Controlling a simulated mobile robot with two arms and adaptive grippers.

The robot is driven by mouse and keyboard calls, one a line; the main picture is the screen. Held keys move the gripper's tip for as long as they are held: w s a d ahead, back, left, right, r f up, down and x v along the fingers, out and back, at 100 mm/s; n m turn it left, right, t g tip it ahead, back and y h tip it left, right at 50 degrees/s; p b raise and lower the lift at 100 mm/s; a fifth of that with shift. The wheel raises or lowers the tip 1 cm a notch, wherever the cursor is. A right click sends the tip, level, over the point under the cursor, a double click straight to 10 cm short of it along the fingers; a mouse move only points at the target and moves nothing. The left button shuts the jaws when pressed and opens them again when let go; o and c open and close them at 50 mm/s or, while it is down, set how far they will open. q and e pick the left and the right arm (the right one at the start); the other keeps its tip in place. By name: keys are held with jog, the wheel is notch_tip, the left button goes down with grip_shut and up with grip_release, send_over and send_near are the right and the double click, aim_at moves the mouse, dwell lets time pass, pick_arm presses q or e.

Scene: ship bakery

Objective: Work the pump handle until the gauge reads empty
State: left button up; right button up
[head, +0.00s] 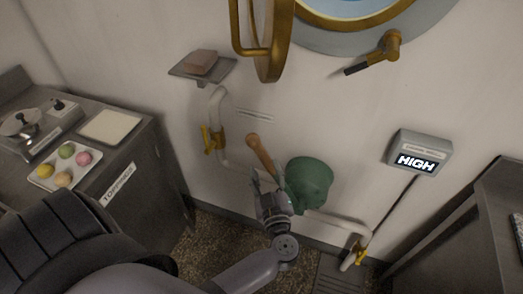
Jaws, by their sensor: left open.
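The green pump (311,182) is on the wall in the middle of the head view. Its handle (258,150) has a brown grip and slants up to the left. The gauge (420,150) is a grey wall box to the right, and its display (416,162) reads HIGH. My left gripper (266,184) is open, just below the brown grip and beside the pump's left side. It overlaps the lower end of the handle in the picture, and I cannot tell whether they touch. My right gripper is not in view.
A counter (150,135) with a tray of colored balls (50,180) stands at left. A brass-framed porthole (345,20) is above. Pipes with yellow valves (213,138) run along the wall. A dark cabinet (460,230) stands at right. Floor shows between the counters.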

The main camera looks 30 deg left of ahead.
aim_at(262, 157)
pick_arm(q)
jog(key=x, duration=0.7)
jog(key=shift+w+a+f+p, duration=0.1)
jog(key=shift+w+a+p, duration=0.1)
jog(key=shift+p, duration=0.1)
jog(key=shift+d, duration=0.1)
jog(key=shift+c, duration=0.3)
grip_shut()
